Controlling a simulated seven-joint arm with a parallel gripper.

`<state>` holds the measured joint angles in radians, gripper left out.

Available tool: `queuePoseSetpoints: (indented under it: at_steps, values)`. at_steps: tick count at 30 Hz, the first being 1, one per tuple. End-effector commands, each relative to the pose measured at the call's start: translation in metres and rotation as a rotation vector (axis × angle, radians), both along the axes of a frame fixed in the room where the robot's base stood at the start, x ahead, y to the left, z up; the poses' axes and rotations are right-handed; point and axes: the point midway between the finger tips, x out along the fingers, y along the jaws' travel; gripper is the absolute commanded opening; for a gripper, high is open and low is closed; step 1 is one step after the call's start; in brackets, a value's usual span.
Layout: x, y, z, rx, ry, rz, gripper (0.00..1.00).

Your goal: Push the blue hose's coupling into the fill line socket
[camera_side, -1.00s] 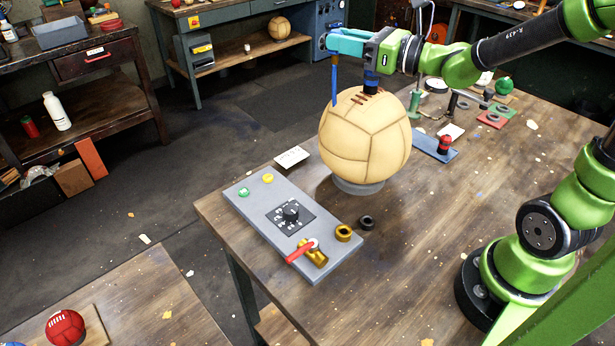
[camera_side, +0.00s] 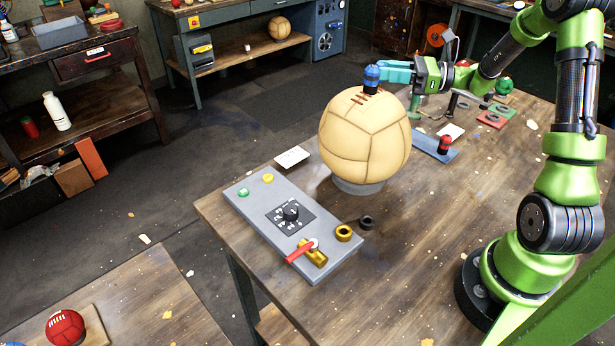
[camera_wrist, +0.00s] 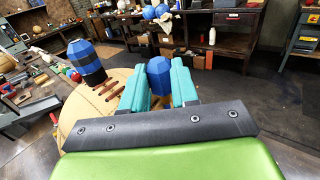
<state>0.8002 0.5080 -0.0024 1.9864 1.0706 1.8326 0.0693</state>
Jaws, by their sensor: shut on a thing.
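My gripper (camera_wrist: 158,88) has teal fingers shut on a faceted blue piece (camera_wrist: 158,74), seemingly the blue hose's coupling. In the side view my gripper (camera_side: 397,73) is level, at the top right of the big tan laced ball (camera_side: 365,140). A blue fitting with black bands (camera_side: 372,78) stands upright on the ball by the lacing, hiding the held piece. In the wrist view this fitting (camera_wrist: 86,61) is left of my fingers, apart from them. A brass ring (camera_side: 344,232) sits on the grey panel. I cannot tell which part is the fill line socket.
The grey panel (camera_side: 262,205) carries a dial, buttons and a red-handled brass valve (camera_side: 313,252). A black ring (camera_side: 366,222) lies beside it. A blue plate with a red knob (camera_side: 445,146) and several small parts are right of the ball. The front tabletop is largely clear.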

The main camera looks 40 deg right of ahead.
Motion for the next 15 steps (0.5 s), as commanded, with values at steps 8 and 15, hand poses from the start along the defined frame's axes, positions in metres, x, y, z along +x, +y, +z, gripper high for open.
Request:
queuePoseSetpoints:
  at_steps: [8, 15]
  values:
    - [-0.052, -0.041, -0.060, 0.005, 0.003, 0.053, 0.02]
    - [-0.110, -0.031, -0.110, 0.009, 0.003, 0.151, 0.02]
